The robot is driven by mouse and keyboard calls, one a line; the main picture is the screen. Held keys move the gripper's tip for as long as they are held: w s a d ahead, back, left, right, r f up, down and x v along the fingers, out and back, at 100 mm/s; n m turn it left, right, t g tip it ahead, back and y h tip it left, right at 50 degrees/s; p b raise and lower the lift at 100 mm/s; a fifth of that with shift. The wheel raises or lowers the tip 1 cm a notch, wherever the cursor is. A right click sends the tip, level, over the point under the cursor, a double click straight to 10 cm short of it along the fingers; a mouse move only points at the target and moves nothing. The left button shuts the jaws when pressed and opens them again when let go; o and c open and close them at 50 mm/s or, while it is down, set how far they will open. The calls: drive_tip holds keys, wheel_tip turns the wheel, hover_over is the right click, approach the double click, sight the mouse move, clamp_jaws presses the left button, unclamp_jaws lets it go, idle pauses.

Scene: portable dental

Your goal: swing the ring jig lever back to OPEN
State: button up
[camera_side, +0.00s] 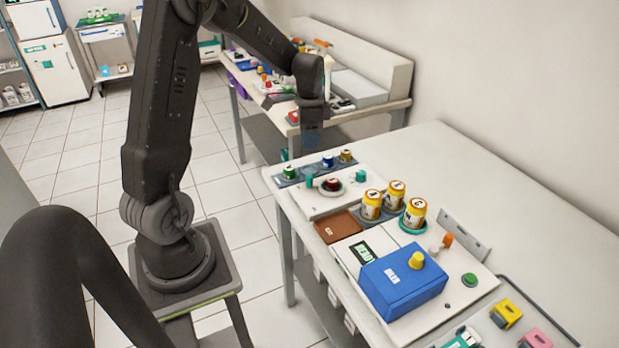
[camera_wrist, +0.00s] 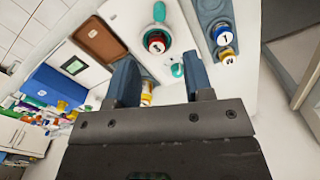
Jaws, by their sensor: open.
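The ring jig (camera_side: 318,191) is a grey ring around a red-capped piece on a pale board. In the wrist view its red cap (camera_wrist: 155,42) sits in the ring at top centre. A teal upright piece (camera_side: 309,180), which looks like the lever, stands at the ring's left edge; it also shows above the red cap in the wrist view (camera_wrist: 159,12). A second teal piece (camera_side: 360,176) is on the ring's other side. I cannot read any OPEN mark. My gripper (camera_side: 311,140) is open and empty, above and apart from the jig; its blue fingers also show in the wrist view (camera_wrist: 162,76).
A grey rack (camera_side: 302,175) with green, blue and yellow caps lies behind the jig. Several amber jars (camera_side: 397,193), a brown pad (camera_side: 338,226) and a blue box (camera_side: 402,283) stand in front and to the right. The table's right rear is clear.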

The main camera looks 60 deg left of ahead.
sight(309, 176)
wheel_tip(309, 176, down, 13)
drive_tip(key=shift+f, duration=0.2)
idle(0.4)
clamp_jaws()
idle(0.3)
